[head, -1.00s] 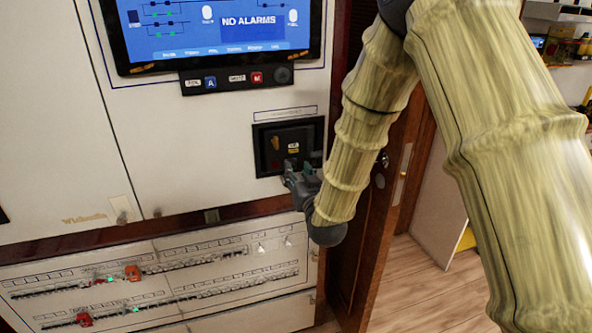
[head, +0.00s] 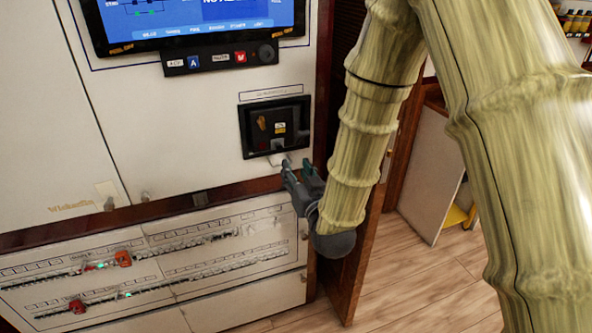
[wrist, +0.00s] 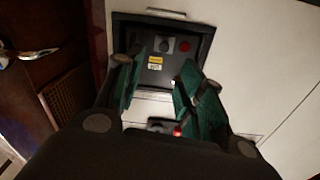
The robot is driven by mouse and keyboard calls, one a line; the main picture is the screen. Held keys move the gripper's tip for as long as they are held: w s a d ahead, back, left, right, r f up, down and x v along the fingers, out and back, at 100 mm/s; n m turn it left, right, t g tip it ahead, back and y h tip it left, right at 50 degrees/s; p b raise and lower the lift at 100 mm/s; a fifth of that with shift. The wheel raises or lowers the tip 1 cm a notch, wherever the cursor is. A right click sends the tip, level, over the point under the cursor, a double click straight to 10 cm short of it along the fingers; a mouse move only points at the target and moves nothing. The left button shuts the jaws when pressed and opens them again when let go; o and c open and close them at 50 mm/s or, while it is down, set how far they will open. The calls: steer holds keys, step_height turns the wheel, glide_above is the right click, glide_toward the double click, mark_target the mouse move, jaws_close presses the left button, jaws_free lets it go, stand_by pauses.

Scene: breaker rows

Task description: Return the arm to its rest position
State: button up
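My arm (head: 375,120) looks like jointed bamboo and reaches down in front of the cabinet at the right of the head view. My gripper (head: 290,168) is at its lower end, just below and in front of a recessed black breaker panel (head: 275,127). In the wrist view my gripper (wrist: 152,80) has its two green-padded fingers spread apart with nothing between them. The black panel shows beyond the fingers (wrist: 160,35), with a red button, a dark knob and a yellow label. The gripper appears apart from the panel.
A screen (head: 190,20) and a button strip (head: 220,57) are above the panel. Breaker rows (head: 150,265) with red pieces (head: 122,258) run along the lower cabinet. A brown door (head: 358,255) stands close behind my arm. Wooden floor (head: 425,280) is clear at the right.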

steer(key=s+d+f+g+h, duration=0.1)
steer(key=s+d+f+g, duration=0.3)
steer(key=f, duration=0.6)
steer(key=s+d+f+g+h, duration=0.1)
steer(key=s+d+f+g, duration=0.1)
steer(key=s+f, duration=0.6)
steer(key=s+d+f+g+h, duration=0.1)
steer(key=s+d+f+g, duration=0.2)
steer(key=f, duration=0.9)
steer(key=s+d+f+g, duration=0.2)
steer(key=s+f+g, duration=0.1)
steer(key=s, duration=0.6)
steer(key=s+d+f+g, duration=0.2)
steer(key=s+f, duration=0.4)
steer(key=s, duration=0.3)
steer(key=s+d+f+m+g+h, duration=0.1)
steer(key=s+d+f+g, duration=0.2)
steer(key=s, duration=0.6)
steer(key=shift+f+g, duration=0.3)
steer(key=shift+f, duration=0.6)
